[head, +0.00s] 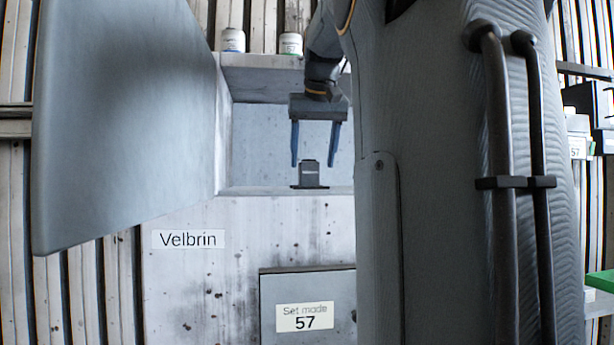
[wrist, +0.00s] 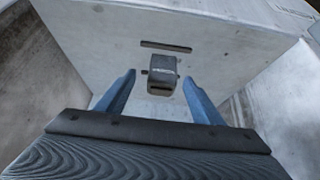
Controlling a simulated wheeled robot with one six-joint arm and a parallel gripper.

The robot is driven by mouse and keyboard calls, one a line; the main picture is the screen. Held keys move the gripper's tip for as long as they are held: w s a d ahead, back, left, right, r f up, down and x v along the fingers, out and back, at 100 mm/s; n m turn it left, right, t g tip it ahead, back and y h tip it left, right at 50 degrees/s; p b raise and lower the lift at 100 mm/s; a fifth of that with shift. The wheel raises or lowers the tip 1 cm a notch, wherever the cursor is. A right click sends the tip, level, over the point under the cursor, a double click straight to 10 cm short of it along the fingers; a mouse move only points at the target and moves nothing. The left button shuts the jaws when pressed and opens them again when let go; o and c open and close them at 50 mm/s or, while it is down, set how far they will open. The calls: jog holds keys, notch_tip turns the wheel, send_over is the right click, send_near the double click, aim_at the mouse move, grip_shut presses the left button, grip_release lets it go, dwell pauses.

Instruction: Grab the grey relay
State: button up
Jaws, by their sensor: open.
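The grey relay (head: 310,173) is a small dark grey block standing upright on the floor of an open recess in the housing (head: 180,290). In the wrist view the relay (wrist: 162,74) lies ahead of my fingers, near the middle between them. My gripper (head: 315,165) has two blue fingers, spread apart and pointing down, one on each side above the relay in the head view. My gripper also shows in the wrist view (wrist: 160,92), with nothing held between its fingers. The relay's lower sides are partly hard to make out.
The recess walls stand close around my gripper, with a shelf (head: 262,62) above bearing two small jars (head: 233,40). A large grey panel (head: 125,110) stands open at left. Dark slots (wrist: 166,46) show near the relay. A "Set mode 57" label (head: 304,317) is below.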

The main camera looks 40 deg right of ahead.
aim_at(310, 165)
jog(key=x, duration=0.5)
jog(key=shift+w+a+f+p, duration=0.15)
jog(key=shift+w+f+p, duration=0.15)
jog(key=shift+p, duration=0.1)
jog(key=c, duration=1.2)
